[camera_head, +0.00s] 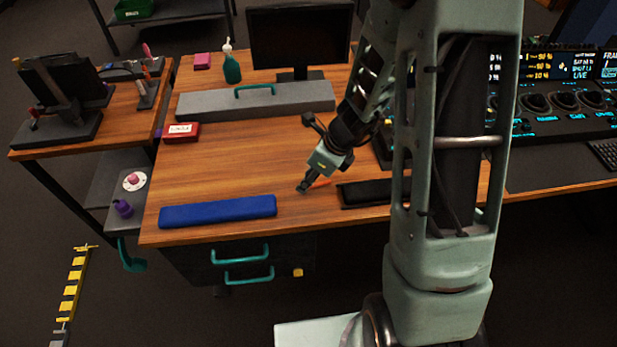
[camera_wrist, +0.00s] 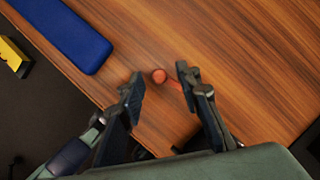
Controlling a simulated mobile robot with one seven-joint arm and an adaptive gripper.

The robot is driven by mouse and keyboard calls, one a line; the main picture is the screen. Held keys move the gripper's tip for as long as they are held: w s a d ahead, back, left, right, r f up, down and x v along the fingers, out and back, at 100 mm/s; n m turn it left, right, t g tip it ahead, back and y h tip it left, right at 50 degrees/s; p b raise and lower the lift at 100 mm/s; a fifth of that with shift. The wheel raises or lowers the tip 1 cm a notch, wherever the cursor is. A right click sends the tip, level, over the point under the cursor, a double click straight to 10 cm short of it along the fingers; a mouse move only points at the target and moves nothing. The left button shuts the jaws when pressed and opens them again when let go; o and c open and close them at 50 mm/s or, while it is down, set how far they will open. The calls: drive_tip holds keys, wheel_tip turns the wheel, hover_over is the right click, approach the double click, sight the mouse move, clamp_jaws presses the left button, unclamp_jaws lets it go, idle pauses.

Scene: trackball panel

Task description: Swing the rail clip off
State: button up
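My gripper (camera_head: 305,186) is over the front part of the wooden desk, pointing down. In the wrist view its two fingers (camera_wrist: 161,80) are apart with nothing held. A small orange-red piece with a round end (camera_wrist: 159,76) shows between and beyond the fingertips. It also shows in the head view (camera_head: 319,183), just right of the gripper. I cannot tell whether the fingers touch it. No part can be surely identified as the rail clip.
A blue bar (camera_head: 218,211) lies along the desk's front edge, left of the gripper. A black pad (camera_head: 366,193) lies to the right. A grey block with a green handle (camera_head: 256,101) and a monitor (camera_head: 299,38) stand behind. Bare wood (camera_head: 235,165) lies between.

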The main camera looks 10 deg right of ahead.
drive_tip(key=v, duration=1.2)
idle(0.5)
